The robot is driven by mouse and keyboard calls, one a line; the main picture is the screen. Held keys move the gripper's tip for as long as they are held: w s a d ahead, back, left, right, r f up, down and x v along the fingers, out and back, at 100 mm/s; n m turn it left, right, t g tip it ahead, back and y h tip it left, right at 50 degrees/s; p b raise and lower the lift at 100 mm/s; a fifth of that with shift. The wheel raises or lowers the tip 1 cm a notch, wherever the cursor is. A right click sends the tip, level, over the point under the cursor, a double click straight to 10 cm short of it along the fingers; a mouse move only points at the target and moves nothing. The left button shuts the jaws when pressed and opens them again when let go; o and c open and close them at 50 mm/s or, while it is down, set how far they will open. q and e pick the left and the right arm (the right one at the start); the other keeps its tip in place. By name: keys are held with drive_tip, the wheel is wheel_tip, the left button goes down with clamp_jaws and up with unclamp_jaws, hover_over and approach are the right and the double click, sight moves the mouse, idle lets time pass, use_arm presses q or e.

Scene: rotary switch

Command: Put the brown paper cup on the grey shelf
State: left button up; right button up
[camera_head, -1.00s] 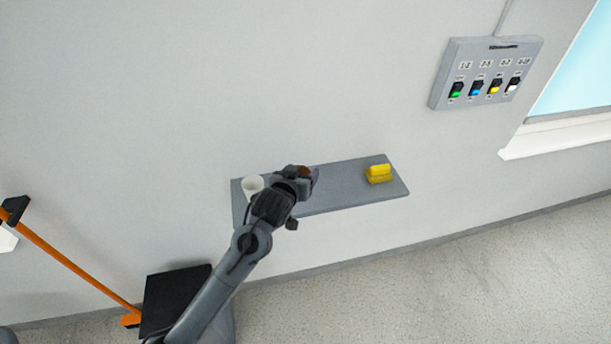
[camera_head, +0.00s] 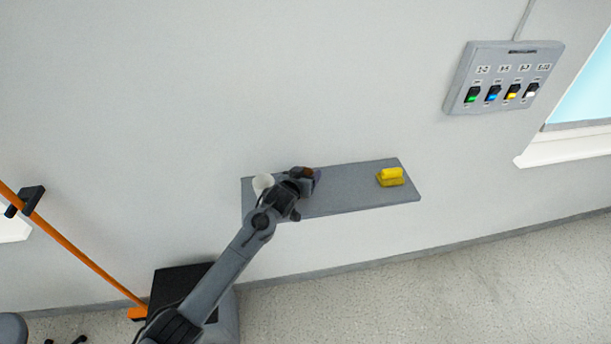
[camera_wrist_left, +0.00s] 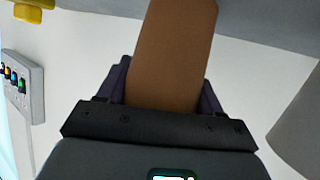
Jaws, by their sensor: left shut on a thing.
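The brown paper cup (camera_wrist_left: 172,50) is between the fingers of my left gripper (camera_wrist_left: 163,90), which is shut on it. In the head view the gripper (camera_head: 312,180) is at the left-middle part of the grey shelf (camera_head: 350,185), and only a small piece of the brown cup (camera_head: 307,171) shows. The shelf also shows along the top of the wrist view (camera_wrist_left: 255,22). The cup's far end leaves that frame, so I cannot tell whether it touches the shelf. My right gripper is not in view.
A yellow object (camera_head: 391,177) lies near the right end. The shelf between is clear. A switch box (camera_head: 505,78) hangs on the wall at upper right.

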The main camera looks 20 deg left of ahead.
use_arm(q)
drive_tip(key=shift+f, duration=0.2)
drive_tip(key=shift+f, duration=0.15)
drive_tip(key=o, duration=1)
